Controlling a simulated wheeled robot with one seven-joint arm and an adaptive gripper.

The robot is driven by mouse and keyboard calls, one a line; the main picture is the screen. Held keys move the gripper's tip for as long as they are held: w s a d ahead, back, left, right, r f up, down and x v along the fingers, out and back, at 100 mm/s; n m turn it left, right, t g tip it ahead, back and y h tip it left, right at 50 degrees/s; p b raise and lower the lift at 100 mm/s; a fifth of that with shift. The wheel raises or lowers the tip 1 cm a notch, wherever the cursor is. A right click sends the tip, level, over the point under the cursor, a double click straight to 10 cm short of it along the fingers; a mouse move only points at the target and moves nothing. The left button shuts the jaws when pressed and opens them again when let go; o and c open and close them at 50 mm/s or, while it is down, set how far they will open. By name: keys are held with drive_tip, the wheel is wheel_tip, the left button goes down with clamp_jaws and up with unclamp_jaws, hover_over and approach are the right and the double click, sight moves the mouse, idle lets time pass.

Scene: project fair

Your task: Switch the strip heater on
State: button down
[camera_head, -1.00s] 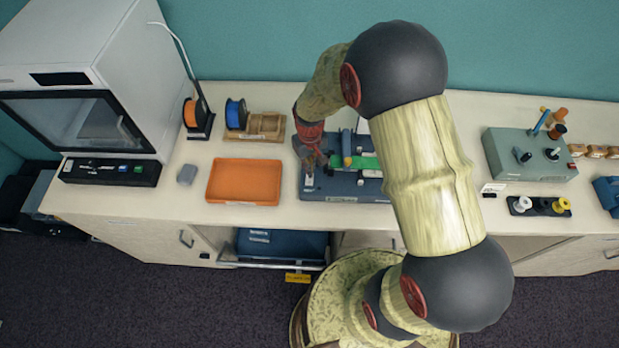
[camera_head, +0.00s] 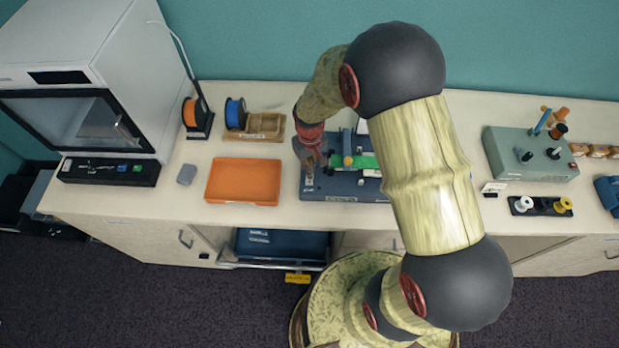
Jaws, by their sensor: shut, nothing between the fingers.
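A dark blue-grey bench device (camera_head: 342,187), seemingly the strip heater, sits on the counter in the middle of the view. A green strip (camera_head: 364,162) lies across it. My gripper (camera_head: 313,166) is shut and empty, pointing down at the device's left end. I cannot tell whether the fingertips touch it. The gripper hides part of that end, and my arm hides the device's right side. No switch or lit lamp can be made out clearly on the device.
An orange tray (camera_head: 243,181) and a small grey block (camera_head: 187,174) lie left of the device. A wooden tray (camera_head: 262,125) and spools stand behind. A large printer-like machine (camera_head: 85,75) is at far left. A grey control box (camera_head: 528,155) stands at right.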

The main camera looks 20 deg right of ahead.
drive_tip(key=shift+f+b, duration=0.35)
drive_tip(key=shift+f, duration=0.25)
drive_tip(key=shift+r, duration=0.1)
idle(0.3)
drive_tip(key=shift+r+p, duration=2.3)
drive_tip(key=shift+r, duration=1.2)
